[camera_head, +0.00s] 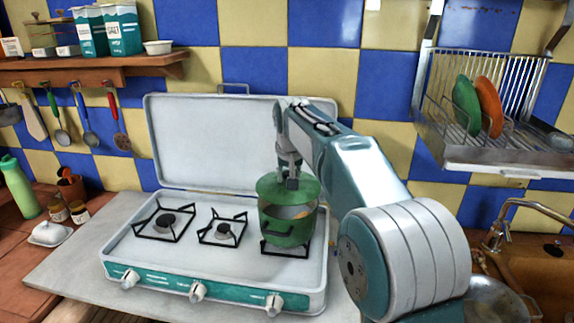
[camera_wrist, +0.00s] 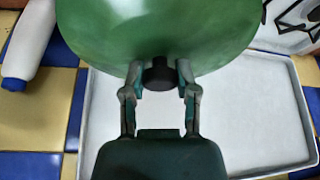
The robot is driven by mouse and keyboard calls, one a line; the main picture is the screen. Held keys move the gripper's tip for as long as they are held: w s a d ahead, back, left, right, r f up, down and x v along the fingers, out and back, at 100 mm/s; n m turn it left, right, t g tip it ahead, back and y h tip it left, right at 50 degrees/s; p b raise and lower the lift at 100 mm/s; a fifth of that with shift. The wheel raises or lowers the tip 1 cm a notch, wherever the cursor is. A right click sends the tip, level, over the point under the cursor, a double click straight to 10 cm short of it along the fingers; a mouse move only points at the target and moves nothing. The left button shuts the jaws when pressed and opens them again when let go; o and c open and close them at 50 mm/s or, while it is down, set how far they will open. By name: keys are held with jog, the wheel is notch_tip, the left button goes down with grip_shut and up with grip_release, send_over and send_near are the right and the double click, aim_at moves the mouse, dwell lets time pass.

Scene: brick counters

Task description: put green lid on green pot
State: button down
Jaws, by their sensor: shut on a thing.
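The green lid (camera_head: 272,187) is held by its dark knob in my gripper (camera_head: 292,184), just above the green pot (camera_head: 287,227). The lid looks slightly tilted and covers the back part of the pot's opening, while something orange-brown shows inside at the front. I cannot tell whether the lid touches the rim. The pot stands upright on the right burner of the stove. In the wrist view the lid (camera_wrist: 160,30) fills the top, and my gripper (camera_wrist: 160,75) is shut on its black knob. The pot is hidden there.
The white camping stove (camera_head: 205,262) has its cover (camera_head: 210,135) raised behind the burners. The left and middle burners are empty. A dish rack (camera_head: 500,120) with a green and an orange plate hangs at right. A shelf (camera_head: 100,70) with hanging utensils is at left.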

jog(key=shift+w, duration=0.1)
jog(key=shift+a+f, duration=0.25)
jog(key=shift+f, duration=0.75)
jog(key=shift+d+f, duration=0.2)
jog(key=shift+f, duration=0.35)
jog(key=shift+a, duration=0.1)
jog(key=shift+r, duration=0.1)
jog(key=shift+f, duration=0.7)
dwell(2.6)
jog(key=shift+c, duration=1.4)
grip_release()
